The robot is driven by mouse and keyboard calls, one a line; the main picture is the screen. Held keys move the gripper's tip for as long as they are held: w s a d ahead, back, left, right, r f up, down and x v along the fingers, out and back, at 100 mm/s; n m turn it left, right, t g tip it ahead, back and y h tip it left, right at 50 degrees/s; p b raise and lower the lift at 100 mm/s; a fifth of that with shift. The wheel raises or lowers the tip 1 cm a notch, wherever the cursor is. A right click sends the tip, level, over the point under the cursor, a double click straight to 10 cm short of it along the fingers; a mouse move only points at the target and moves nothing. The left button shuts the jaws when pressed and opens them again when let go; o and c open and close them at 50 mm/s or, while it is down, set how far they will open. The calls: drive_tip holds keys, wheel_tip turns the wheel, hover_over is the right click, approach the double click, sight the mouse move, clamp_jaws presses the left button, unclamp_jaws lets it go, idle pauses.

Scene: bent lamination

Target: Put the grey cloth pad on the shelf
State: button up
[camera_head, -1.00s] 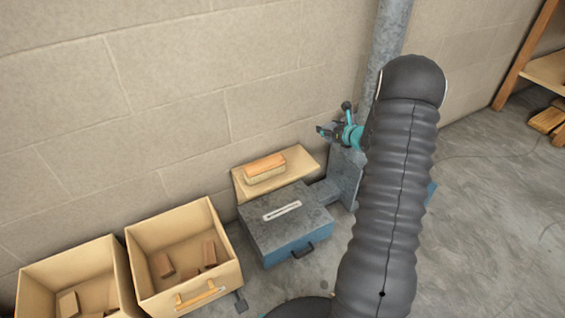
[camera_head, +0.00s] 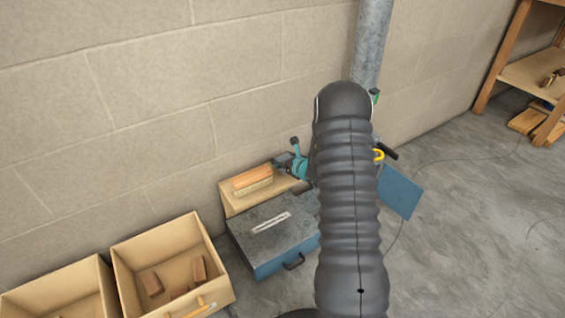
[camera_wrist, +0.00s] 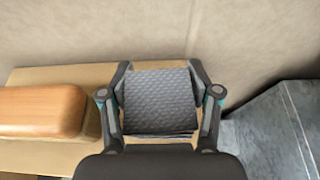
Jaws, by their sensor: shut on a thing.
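My gripper (camera_wrist: 160,108) is shut on the grey cloth pad (camera_wrist: 158,98), a dark quilted square between its two fingers in the wrist view. In the head view my gripper (camera_head: 284,161) shows at the left of my arm, and the pad cannot be made out there. The shelf (camera_wrist: 45,77) is a tan board against the wall, also seen in the head view (camera_head: 231,207). The pad is over the shelf's right part; I cannot tell whether it touches the board. A wooden brush (camera_wrist: 42,111) lies on the shelf, left of my gripper.
A grey-topped blue box (camera_head: 270,235) stands in front of the shelf. Two open wooden bins, the nearer right one (camera_head: 120,262) holding brown blocks, stand at lower left. A metal pipe (camera_head: 370,45) runs down the wall. A wooden rack (camera_head: 515,75) stands at far right.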

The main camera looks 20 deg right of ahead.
drive_tip(key=shift+f, duration=0.65)
drive_tip(key=shift+f, duration=0.1)
drive_tip(key=o, duration=1.1)
